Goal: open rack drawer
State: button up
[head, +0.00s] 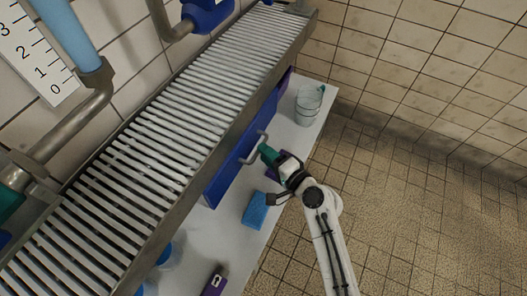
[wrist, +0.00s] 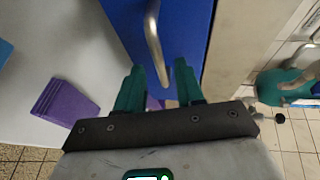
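The rack drawer has a blue front (head: 228,168) below the slatted rack (head: 150,150). A grey metal bar handle (head: 254,149) stands out from it. The drawer front looks in line with the rack's edge; I see no clear gap. My gripper (head: 265,152) has teal fingers and is right beside the handle. In the wrist view the blue front (wrist: 188,35) fills the upper middle. The handle (wrist: 153,45) runs down toward the space between my two fingers (wrist: 160,84), which are apart. The fingers do not grip the handle; whether they touch it cannot be told.
A white shelf (head: 196,238) lies under the rack, with a blue sponge-like block (head: 255,209), a clear glass (head: 308,103) and a purple item (head: 214,283). A purple block (wrist: 65,101) shows in the wrist view. Tiled floor (head: 410,200) to the right is clear.

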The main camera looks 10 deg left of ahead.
jog(key=shift+x, duration=1)
grip_shut()
